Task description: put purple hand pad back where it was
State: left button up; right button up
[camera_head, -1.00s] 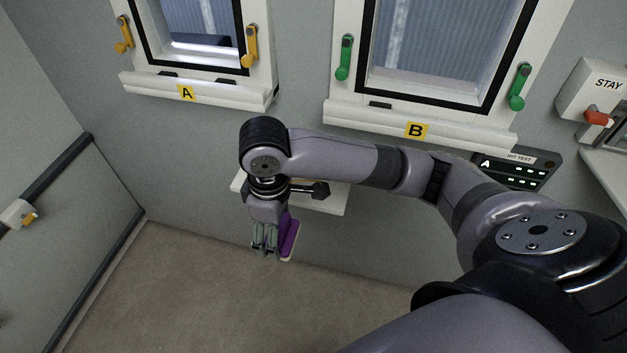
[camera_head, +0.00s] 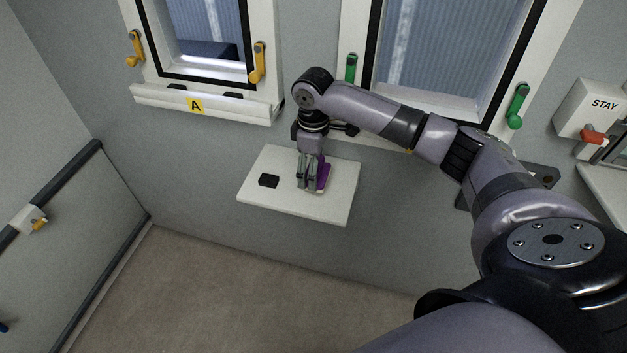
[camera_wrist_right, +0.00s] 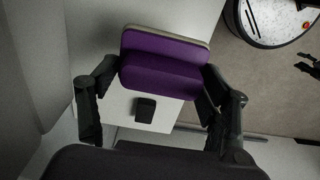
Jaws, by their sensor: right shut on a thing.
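The purple hand pad (camera_head: 322,174) is a purple block with a pale edge. My right gripper (camera_head: 309,185) is shut on it, over the right half of a white wall shelf (camera_head: 270,207). In the right wrist view the pad (camera_wrist_right: 163,65) sits between the two fingers of my right gripper (camera_wrist_right: 160,88). Whether the pad touches the shelf I cannot tell. A small black square (camera_head: 269,181) lies on the shelf, left of the pad; it also shows in the right wrist view (camera_wrist_right: 145,110). My left gripper is not in view.
Window A (camera_head: 205,40) with yellow handles and a window (camera_head: 440,60) with green handles are above the shelf. A white STAY box (camera_head: 592,110) with a red lever is at the right. The floor (camera_head: 190,290) below is clear.

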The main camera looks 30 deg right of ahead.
notch_tip(320, 180, down, 6)
jog(key=shift+s+a+r+p, duration=0.15)
jog(key=shift+r+p, duration=0.1)
jog(key=shift+p, duration=0.3)
jog(key=shift+w+d+f, duration=0.2)
jog(key=shift+f, duration=0.2)
jog(key=o, duration=1)
notch_tip(320, 180, up, 12)
jog(key=shift+r+b, duration=0.1)
jog(key=shift+b, duration=0.4)
